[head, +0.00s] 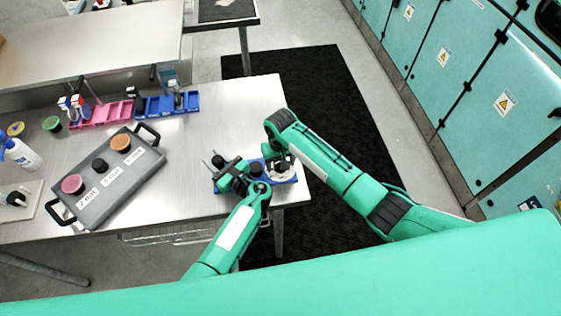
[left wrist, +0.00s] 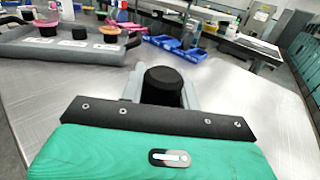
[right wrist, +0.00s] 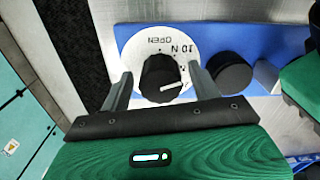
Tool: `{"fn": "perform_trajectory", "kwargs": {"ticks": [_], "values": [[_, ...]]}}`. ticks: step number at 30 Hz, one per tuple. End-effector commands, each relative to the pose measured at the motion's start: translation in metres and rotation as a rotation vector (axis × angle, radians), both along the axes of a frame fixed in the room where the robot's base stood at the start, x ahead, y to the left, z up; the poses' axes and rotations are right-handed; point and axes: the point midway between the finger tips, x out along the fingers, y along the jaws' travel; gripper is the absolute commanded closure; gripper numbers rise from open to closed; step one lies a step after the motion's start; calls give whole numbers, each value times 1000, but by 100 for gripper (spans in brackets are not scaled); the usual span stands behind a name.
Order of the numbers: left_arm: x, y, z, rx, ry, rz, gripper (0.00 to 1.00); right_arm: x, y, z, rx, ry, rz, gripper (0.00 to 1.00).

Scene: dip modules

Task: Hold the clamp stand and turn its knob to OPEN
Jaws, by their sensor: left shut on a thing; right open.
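The clamp stand has a blue base (head: 284,179) near the table's right front corner. It carries a black round post (right wrist: 230,72) and a white dial (right wrist: 140,52) with a black knob (right wrist: 160,78). The dial is lettered OPEN and 10; the knob's white pointer faces right in the right wrist view, away from OPEN. My left gripper (left wrist: 163,88) is shut on the black post. My right gripper (right wrist: 162,82) is open, its fingers on either side of the knob, apart from it as far as I can see. In the head view the arms partly hide the stand.
A grey box with coloured buttons (head: 112,188) lies to the left. Pink (head: 98,114) and blue trays (head: 165,105) stand behind it, with a spray bottle (head: 20,152) at the far left. The table (head: 185,180) is clear between box and stand.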

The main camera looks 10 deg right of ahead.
Motion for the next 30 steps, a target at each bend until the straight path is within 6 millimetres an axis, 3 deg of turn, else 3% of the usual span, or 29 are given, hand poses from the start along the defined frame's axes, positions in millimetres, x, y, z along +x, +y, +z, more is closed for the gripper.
{"fn": "perform_trajectory", "kwargs": {"ticks": [6, 13, 23, 30], "values": [[0, 0, 0, 0, 0, 0, 100, 0, 0, 0, 0, 0, 0, 39], [0, 0, 0, 0, 0, 0, 100, 0, 0, 0, 0, 0, 0, 82], [0, 0, 0, 0, 0, 1, 100, 0, 0, 0, 0, 0, 43, 82], [0, 0, 0, 0, 0, 1, 100, 0, 0, 0, 1, 0, 185, 82]]}}
